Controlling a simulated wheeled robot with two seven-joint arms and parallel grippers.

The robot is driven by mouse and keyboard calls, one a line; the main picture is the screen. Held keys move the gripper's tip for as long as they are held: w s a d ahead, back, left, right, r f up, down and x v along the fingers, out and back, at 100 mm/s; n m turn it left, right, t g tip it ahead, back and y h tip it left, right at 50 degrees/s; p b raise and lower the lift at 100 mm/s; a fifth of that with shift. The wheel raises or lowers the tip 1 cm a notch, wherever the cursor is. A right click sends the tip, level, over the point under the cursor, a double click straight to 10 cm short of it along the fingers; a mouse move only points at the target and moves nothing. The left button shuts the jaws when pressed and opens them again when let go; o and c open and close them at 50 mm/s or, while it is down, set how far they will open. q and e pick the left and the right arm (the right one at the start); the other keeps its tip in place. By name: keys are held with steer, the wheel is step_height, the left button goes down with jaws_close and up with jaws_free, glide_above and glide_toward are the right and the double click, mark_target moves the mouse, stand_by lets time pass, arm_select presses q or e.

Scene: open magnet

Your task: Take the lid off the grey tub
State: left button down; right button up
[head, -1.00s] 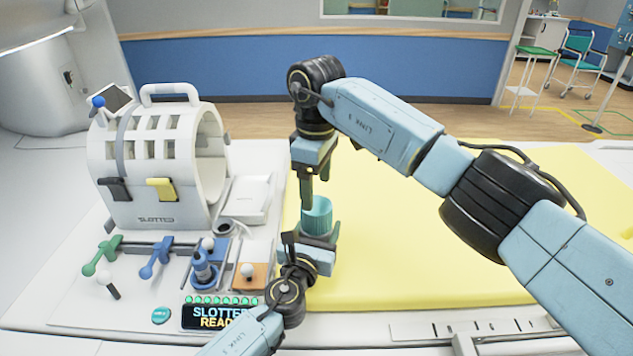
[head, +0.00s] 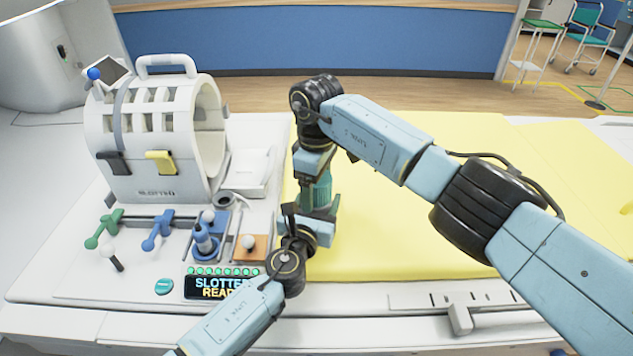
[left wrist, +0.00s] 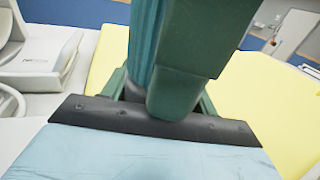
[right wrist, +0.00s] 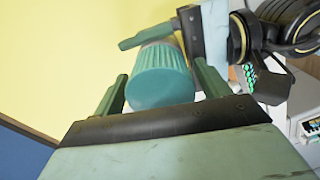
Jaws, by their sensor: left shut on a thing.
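The tub's teal ribbed lid (head: 319,192) shows between my two grippers in the head view, over the yellow pad. In the right wrist view the round lid (right wrist: 160,80) lies between the two fingers of my right gripper (right wrist: 160,88), which is open with narrow gaps beside the lid. My left gripper (head: 316,210) is shut on the tub below the lid. Its green finger (left wrist: 195,60) hides much of the left wrist view, with a teal ribbed strip beside it. The tub's body is mostly hidden by the fingers. My right gripper (head: 317,175) points down from above.
A white slotted cylinder device (head: 150,135) stands at the left. In front of it are coloured levers, a blue knob (head: 205,240) and a lit display (head: 220,287). The yellow pad (head: 400,250) is clear to the right.

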steer(key=c, duration=0.9)
steer(key=n, duration=0.6)
steer(key=shift+r, duration=0.1)
steer(key=shift+c, duration=0.2)
steer(key=n, duration=0.3)
steer(key=shift+n, duration=0.4)
steer(key=n, duration=0.7)
steer(key=shift+n, duration=0.4)
steer(key=n, duration=0.3)
steer(key=shift+n, duration=0.3)
arm_select(q)
steer(key=shift+f, duration=0.1)
arm_select(e)
steer(key=n, duration=0.7)
steer(key=shift+n, duration=0.4)
steer(key=n, duration=0.3)
steer(key=shift+n, duration=0.3)
steer(key=n, duration=0.3)
steer(key=shift+r+n, duration=0.1)
steer(key=shift+n, duration=0.3)
steer(key=n, duration=0.5)
steer(key=shift+n, duration=0.3)
steer(key=n, duration=0.5)
steer(key=shift+n, duration=0.4)
steer(key=n, duration=0.6)
